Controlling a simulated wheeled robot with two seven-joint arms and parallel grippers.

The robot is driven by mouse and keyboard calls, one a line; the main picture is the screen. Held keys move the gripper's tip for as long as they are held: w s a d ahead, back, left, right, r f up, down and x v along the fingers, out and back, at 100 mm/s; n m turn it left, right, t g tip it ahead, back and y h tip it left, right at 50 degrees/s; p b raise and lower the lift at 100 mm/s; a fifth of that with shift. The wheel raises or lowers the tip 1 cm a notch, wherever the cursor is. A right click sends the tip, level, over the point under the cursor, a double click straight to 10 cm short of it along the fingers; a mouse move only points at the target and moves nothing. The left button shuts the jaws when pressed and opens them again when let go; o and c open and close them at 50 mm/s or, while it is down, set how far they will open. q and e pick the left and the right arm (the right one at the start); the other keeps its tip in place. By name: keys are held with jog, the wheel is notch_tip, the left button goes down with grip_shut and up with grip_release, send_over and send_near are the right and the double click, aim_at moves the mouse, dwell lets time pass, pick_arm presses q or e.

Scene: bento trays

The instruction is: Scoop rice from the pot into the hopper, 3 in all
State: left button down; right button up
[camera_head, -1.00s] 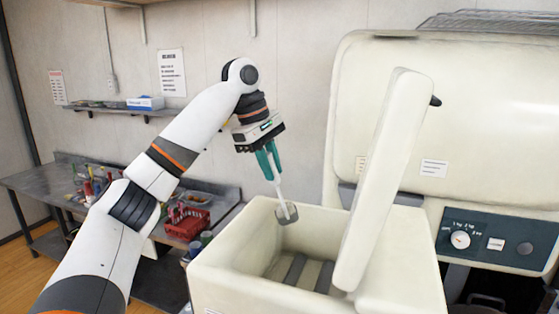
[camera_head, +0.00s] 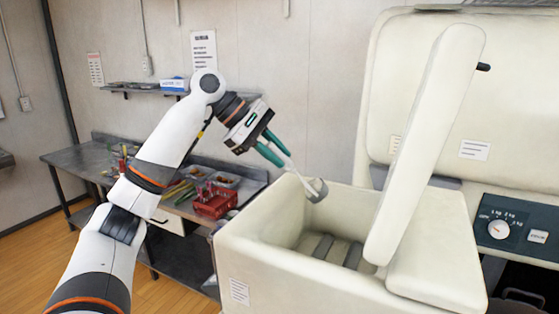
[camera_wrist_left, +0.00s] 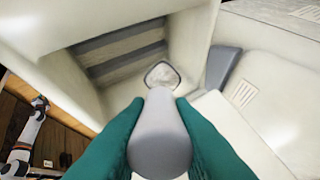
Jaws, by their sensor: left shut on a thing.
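My left gripper (camera_head: 269,147) is shut on the handle of a scoop (camera_head: 317,190). The scoop is tilted, its head over the back left rim of the cream hopper (camera_head: 262,258). In the left wrist view the scoop handle (camera_wrist_left: 158,130) lies between the two green fingers, and pale stuff that looks like rice shows in the scoop head (camera_wrist_left: 160,75). The hopper is open at the top, with dark slats (camera_head: 338,249) at its bottom and no rice visible there. A pot (camera_head: 520,304) is partly in view at the lower right edge. My right gripper is not in view.
The hopper's raised lid (camera_head: 425,140) stands to the right of the opening. Behind it is a large cream machine with a dial panel (camera_head: 515,231). A metal table (camera_head: 95,152) with a red basket (camera_head: 215,202) stands at the back left.

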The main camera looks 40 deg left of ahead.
pick_arm(q)
jog(key=shift+s+a+f+t+h+b, duration=0.25)
jog(key=shift+f+b, duration=0.15)
jog(key=shift+b, duration=0.45)
jog(key=shift+s+a+f+t+h+b, duration=0.15)
jog(key=shift+s+a+f+t+b, duration=0.2)
jog(key=shift+b, duration=0.45)
jog(key=f+t+h+b, duration=0.1)
jog(key=b, duration=0.3)
jog(key=s+a+f+h+b, duration=0.1)
jog(key=f+b, duration=0.1)
jog(key=b, duration=0.1)
jog(key=f+t+b, duration=0.1)
jog(key=b, duration=0.3)
jog(key=shift+s+a+f+t+h+b, duration=0.2)
jog(key=shift+f+t+h+b, duration=0.1)
jog(key=shift+f+h+b, duration=0.1)
jog(key=shift+s+a+f+h+b, duration=0.1)
jog(key=shift+a+f+h+b, duration=0.15)
jog(key=shift+b, duration=0.65)
jog(key=shift+d+t, duration=0.1)
jog(key=shift+t, duration=0.2)
jog(key=shift+r, duration=0.1)
notch_tip(320, 180, up, 5)
jog(key=p, duration=0.5)
